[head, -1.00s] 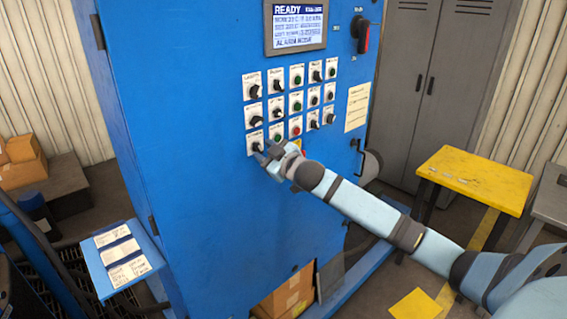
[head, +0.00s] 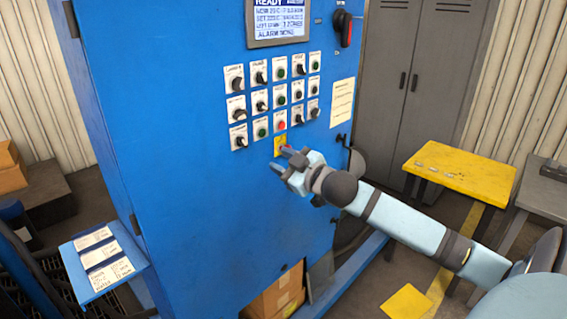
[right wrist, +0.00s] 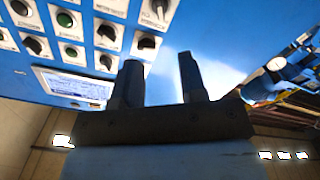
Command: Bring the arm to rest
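My right arm reaches in from the lower right in the head view. Its gripper (head: 285,160) is empty in front of the blue cabinet (head: 200,220), below the rows of knobs and buttons and near the yellow label (head: 280,146). In the right wrist view the two dark fingers of the gripper (right wrist: 159,62) stand apart with nothing between them. The control panel (right wrist: 75,30) shows beyond them, upside down. My left gripper is not in view.
A display (head: 279,22) and a red-and-black switch (head: 343,28) sit above the knobs. A blue shelf with cards (head: 103,262) juts out at left. A yellow table (head: 465,172) and grey lockers (head: 420,85) stand at right.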

